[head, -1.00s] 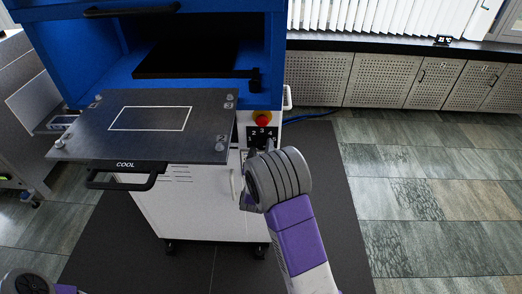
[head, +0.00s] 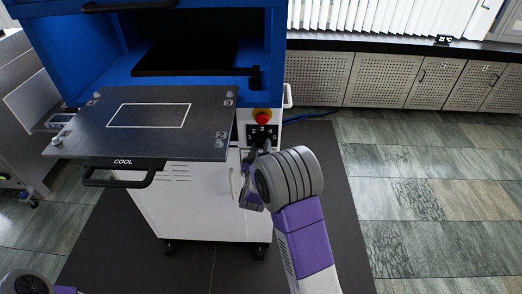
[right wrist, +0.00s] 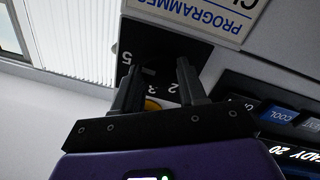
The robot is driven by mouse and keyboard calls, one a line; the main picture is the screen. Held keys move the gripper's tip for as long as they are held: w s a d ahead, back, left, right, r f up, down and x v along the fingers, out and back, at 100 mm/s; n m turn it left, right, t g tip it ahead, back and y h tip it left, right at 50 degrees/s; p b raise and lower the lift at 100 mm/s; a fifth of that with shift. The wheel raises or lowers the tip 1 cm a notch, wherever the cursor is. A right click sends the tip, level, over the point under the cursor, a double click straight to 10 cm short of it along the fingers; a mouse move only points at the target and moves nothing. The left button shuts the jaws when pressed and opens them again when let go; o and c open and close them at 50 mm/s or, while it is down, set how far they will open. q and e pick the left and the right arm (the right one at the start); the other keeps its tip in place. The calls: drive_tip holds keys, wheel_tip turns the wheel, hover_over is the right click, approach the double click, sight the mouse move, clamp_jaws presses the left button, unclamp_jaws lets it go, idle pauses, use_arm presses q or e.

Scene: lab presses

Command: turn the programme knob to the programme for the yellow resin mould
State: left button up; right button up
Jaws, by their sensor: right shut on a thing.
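The dark programme panel (head: 262,132) with white digits is on the front of the blue and white press, below a red stop button (head: 263,116). My right gripper (head: 258,150) reaches up to the panel's lower part. In the right wrist view its two fingers (right wrist: 156,78) straddle the dark programme knob (right wrist: 150,72) and are shut on it. The fingers hide most of the knob, and I cannot read its pointer for sure. The digits 5, 2 and 3 show upside down around it. My left gripper does not show clearly; only part of my left arm is at the bottom left.
A dark plate (head: 150,130) with a white rectangle sticks out of the press, above a handle marked COOL (head: 123,172). The wrist view shows a partly cut-off PROGRAMMES sign (right wrist: 200,12) and a lit display (right wrist: 287,154). Perforated cabinets (head: 380,80) line the back; the floor at right is clear.

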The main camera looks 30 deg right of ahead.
drive_tip(key=m+b, duration=0.3)
drive_tip(key=m, duration=0.2)
drive_tip(key=shift+b, duration=0.35)
drive_tip(key=shift+m, duration=0.3)
drive_tip(key=o, duration=1.1)
drive_tip(key=shift+c, duration=0.2)
drive_tip(key=p+v, duration=0.1)
drive_tip(key=v, duration=0.6)
drive_tip(key=shift+s+r, duration=0.2)
drive_tip(key=shift+s, duration=0.05)
drive_tip(key=shift+a, duration=0.1)
